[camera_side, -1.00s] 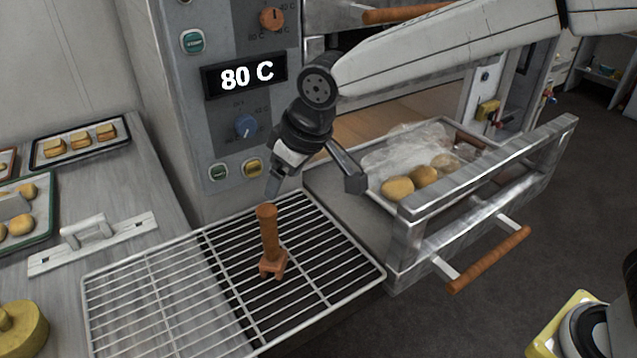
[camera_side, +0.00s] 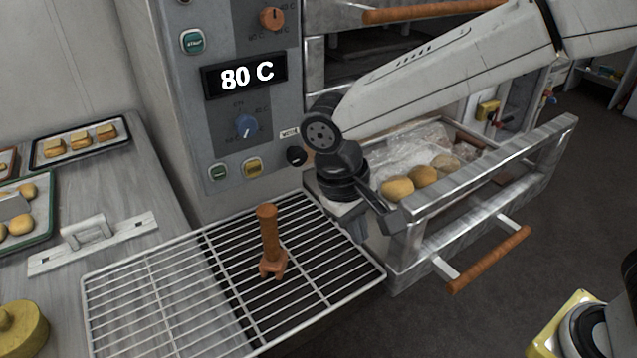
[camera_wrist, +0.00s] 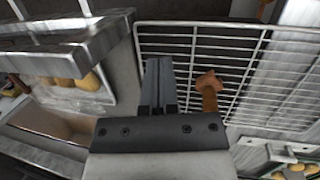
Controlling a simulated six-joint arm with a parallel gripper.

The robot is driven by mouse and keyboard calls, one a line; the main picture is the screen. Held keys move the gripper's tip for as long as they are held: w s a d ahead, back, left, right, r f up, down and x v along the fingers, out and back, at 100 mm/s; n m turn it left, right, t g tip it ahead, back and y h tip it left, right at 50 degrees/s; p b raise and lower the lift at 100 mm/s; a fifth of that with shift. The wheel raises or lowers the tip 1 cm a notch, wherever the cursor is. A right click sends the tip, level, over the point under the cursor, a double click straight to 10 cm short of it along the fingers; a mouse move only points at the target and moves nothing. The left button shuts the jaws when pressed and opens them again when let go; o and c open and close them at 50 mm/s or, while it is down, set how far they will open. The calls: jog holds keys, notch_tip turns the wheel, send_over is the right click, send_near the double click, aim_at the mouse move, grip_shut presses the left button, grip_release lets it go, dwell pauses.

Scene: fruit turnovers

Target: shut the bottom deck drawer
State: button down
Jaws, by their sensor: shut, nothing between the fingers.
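The bottom deck drawer is pulled out, its metal front frame (camera_side: 490,175) standing well away from the oven. A wooden bar handle (camera_side: 490,259) runs along that front. Several round buns (camera_side: 422,177) and a crumpled clear sheet (camera_side: 400,150) lie on a tray inside. My gripper (camera_side: 362,232) is shut and empty, pointing down beside the near left end of the drawer front. In the wrist view my gripper (camera_wrist: 160,75) is over the gap between the drawer front (camera_wrist: 60,45) at left and the wire rack; contact cannot be told.
A wire rack (camera_side: 150,290) with an upright wooden-handled tool (camera_side: 268,240) is left of the drawer. The oven control panel (camera_side: 240,120) reads 80 C. Trays of pastries (camera_side: 80,145) lie at left. Open floor (camera_side: 420,325) lies in front of the drawer.

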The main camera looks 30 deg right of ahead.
aim_at(414, 216)
jog(key=s+d+m+g+h, duration=0.1)
jog(key=d, duration=0.1)
jog(key=s+d+m+h, duration=0.1)
jog(key=d, duration=0.2)
jog(key=d+m+g+h, duration=0.1)
jog(key=d, duration=0.2)
jog(key=shift+s+d+r+g, duration=0.2)
jog(key=shift+s+d+g, duration=0.1)
jog(key=shift+s, duration=0.1)
jog(key=s+d+r+m+g+h, duration=0.1)
jog(key=d+m+g+h, duration=0.15)
jog(key=d, duration=0.95)
jog(key=s+d+r+m+g+h, duration=0.1)
jog(key=d+m, duration=0.2)
jog(key=d, duration=0.9)
jog(key=s+d+f+m+t+y, duration=0.1)
jog(key=s+d+f+m+t, duration=0.1)
jog(key=d, duration=0.4)
jog(key=s+d+f+m+t+y, duration=0.2)
jog(key=d+f+m+t, duration=0.1)
jog(key=d+t, duration=0.4)
jog(key=s+d+f+m+t+y, duration=0.1)
jog(key=s+d+f+m+t, duration=0.1)
jog(key=d, duration=0.4)
jog(key=f+m+t, duration=0.1)
jog(key=m+t, duration=0.1)
jog(key=shift+s+d+f+t, duration=0.3)
jog(key=shift+s+f+t, duration=0.05)
jog(key=shift+w+d+f, duration=0.1)
jog(key=shift+f, duration=0.05)
